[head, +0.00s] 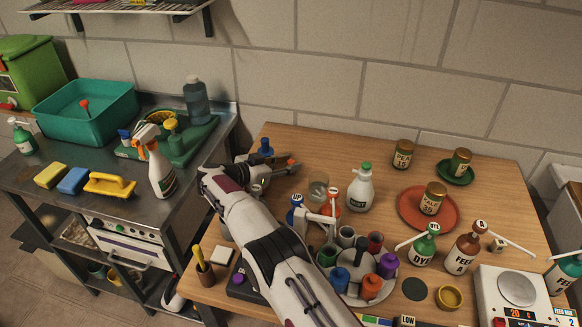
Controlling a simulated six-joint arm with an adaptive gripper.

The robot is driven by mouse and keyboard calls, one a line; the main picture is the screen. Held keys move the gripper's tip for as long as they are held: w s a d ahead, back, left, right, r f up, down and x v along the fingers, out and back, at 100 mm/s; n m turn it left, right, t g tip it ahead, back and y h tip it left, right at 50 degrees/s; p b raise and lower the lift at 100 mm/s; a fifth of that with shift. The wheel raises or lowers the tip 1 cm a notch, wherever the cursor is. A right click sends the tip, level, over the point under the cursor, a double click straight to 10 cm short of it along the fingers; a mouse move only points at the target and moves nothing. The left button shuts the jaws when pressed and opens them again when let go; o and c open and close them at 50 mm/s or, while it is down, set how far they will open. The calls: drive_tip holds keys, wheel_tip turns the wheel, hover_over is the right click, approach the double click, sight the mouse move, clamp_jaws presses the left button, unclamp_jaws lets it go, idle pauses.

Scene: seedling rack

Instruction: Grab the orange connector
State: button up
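My gripper (284,166) is at the far end of my white arm, low over the back left of the wooden table (300,142). Its dark fingers point to the right. A small orange piece (292,161), possibly the orange connector, shows right at the fingertips. It is too small to tell whether the fingers hold it or it lies beside them. A small blue-topped item (265,147) stands just behind the gripper. My arm hides part of the table in front.
A glass (318,188) and a white green-capped bottle (361,188) stand right of the gripper. A round tray (352,299) with several coloured cups and bottles is nearer. Jars, a red plate (406,207), pump bottles and a scale (522,302) fill the right side.

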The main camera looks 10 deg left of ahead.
idle(0.5)
drive_tip(key=c, duration=0.6)
drive_tip(key=shift+r, duration=0.15)
drive_tip(key=shift+r, duration=4.85)
